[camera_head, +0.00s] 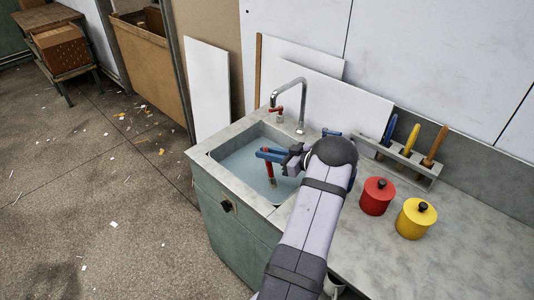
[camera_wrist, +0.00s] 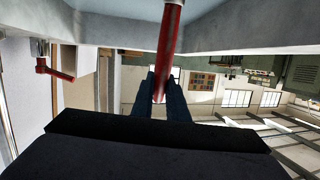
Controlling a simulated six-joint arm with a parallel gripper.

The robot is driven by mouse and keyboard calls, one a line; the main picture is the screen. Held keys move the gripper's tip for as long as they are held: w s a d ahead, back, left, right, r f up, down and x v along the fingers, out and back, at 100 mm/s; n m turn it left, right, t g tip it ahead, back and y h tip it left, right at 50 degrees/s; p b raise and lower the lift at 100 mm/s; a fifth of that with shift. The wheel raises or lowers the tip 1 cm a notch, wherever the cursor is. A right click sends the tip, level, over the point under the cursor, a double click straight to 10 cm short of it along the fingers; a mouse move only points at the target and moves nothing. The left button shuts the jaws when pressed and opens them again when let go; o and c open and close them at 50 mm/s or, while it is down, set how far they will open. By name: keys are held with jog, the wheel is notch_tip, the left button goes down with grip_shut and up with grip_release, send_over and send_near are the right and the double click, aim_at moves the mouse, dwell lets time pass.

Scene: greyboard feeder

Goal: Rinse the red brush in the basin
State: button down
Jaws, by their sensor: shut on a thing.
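The red brush (camera_head: 269,170) hangs roughly upright, tip down, inside the outline of the basin (camera_head: 232,165), which holds pale blue water. I cannot tell whether its bristles touch the water. My gripper (camera_head: 270,156) is over the basin with its blue fingers shut on the brush's handle. In the wrist view, the red handle (camera_wrist: 170,38) runs up from between the dark fingertips (camera_wrist: 166,88), and its far end is out of the frame.
A curved metal tap (camera_head: 299,100) with a red handle (camera_head: 276,109) and a blue handle (camera_head: 331,132) stands behind the basin. A red pot (camera_head: 377,196) and a yellow pot (camera_head: 416,218) stand right of my arm. A rack (camera_head: 419,169) holds three handled tools behind them.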

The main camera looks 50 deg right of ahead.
jog(key=shift+r, duration=0.1)
notch_tip(320, 180, up, 13)
jog(key=p, duration=1)
jog(key=shift+r+p, duration=0.2)
jog(key=shift+p, duration=0.1)
dwell(0.4)
dwell(1.2)
notch_tip(320, 180, up, 4)
jog(key=p, duration=0.3)
dwell(0.8)
